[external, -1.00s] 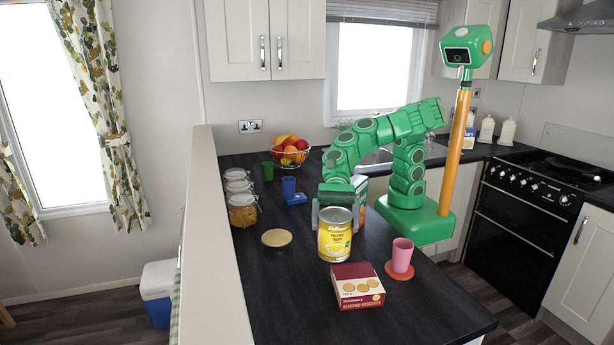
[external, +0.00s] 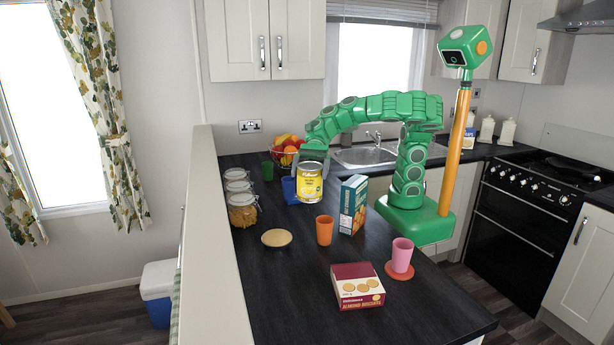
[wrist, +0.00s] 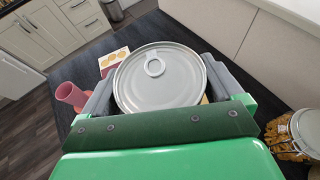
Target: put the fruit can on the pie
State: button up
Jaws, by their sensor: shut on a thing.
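The fruit can (external: 309,184), yellow-labelled with a silver top, is held upright in the air above the counter. My gripper (external: 311,170) is shut around its upper part. In the wrist view, the can's lid with its ring pull (wrist: 160,78) sits between the two grey fingers. The pie (external: 276,238), a flat round tan disc, lies on the dark counter, below and to the left of the can in the external view. The can and the pie are apart. I cannot make out the pie in the wrist view.
An orange cup (external: 325,230) and a teal box (external: 353,205) stand right of the pie. Glass jars (external: 242,210) line the left edge by a low wall (external: 205,240). A biscuit box (external: 357,286) and pink cup (external: 402,255) are nearer. A blue cup (external: 289,190) is partly hidden.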

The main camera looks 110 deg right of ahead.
jog(key=d, duration=0.1)
jog(key=s+d, duration=0.1)
jog(key=d, duration=0.1)
jog(key=shift+s+d+r, duration=0.25)
jog(key=shift+r, duration=0.1)
jog(key=w+a+f, duration=0.3)
jog(key=w+f, duration=1)
jog(key=shift+w+a, duration=0.15)
jog(key=shift+w, duration=0.05)
dwell(0.7)
jog(key=o, duration=1.2)
jog(key=shift+f, duration=0.1)
jog(key=shift+o, duration=0.2)
jog(key=v, duration=1.2)
jog(key=shift+s, duration=0.15)
